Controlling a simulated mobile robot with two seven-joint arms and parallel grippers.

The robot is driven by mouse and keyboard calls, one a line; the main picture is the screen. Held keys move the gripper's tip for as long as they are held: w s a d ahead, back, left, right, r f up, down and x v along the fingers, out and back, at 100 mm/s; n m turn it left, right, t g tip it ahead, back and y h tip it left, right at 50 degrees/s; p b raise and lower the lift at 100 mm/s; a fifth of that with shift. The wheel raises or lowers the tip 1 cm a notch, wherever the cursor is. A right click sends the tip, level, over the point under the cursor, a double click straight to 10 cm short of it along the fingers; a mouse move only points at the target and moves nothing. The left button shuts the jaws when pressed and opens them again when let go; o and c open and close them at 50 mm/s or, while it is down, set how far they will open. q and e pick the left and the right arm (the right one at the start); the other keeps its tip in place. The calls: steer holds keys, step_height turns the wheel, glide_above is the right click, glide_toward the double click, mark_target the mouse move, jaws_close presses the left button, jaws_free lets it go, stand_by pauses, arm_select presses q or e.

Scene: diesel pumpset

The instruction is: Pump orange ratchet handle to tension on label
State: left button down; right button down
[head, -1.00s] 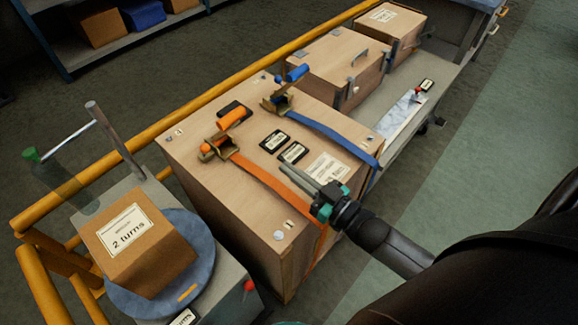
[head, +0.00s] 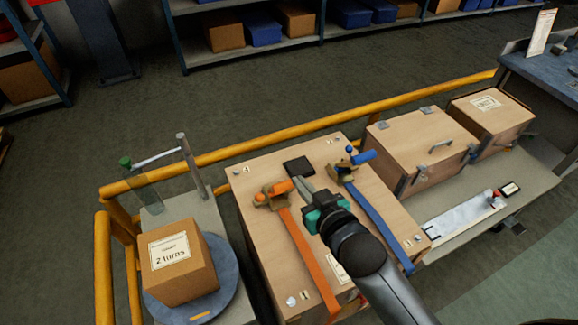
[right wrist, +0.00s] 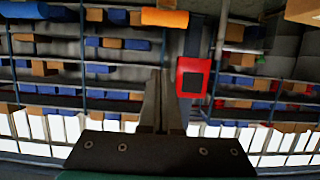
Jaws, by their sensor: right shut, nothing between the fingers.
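The orange ratchet handle (head: 281,188) sits on its brass-coloured ratchet on top of the large wooden crate (head: 243,190). An orange strap (head: 309,257) runs from it toward the crate's near edge. My right gripper (head: 300,184) is shut and empty, its fingertips just right of the orange handle; contact cannot be told. In the right wrist view an orange cylinder (right wrist: 165,18), apparently the handle grip, shows beyond the shut fingertips (right wrist: 160,72). A white label (head: 338,272) on the crate is mostly hidden by my right arm. My left gripper is not in view.
A blue ratchet (head: 350,166) with a blue strap (head: 382,219) stands right of my gripper. A black plate (head: 298,166) lies behind it. A box marked "2 turns" (head: 178,263) sits on a round blue turntable (head: 225,290) at left. A yellow rail (head: 300,128) runs behind.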

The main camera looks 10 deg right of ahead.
mark_target(288, 185)
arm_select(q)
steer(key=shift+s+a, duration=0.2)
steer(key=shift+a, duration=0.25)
arm_select(e)
steer(key=shift+a+r, duration=0.1)
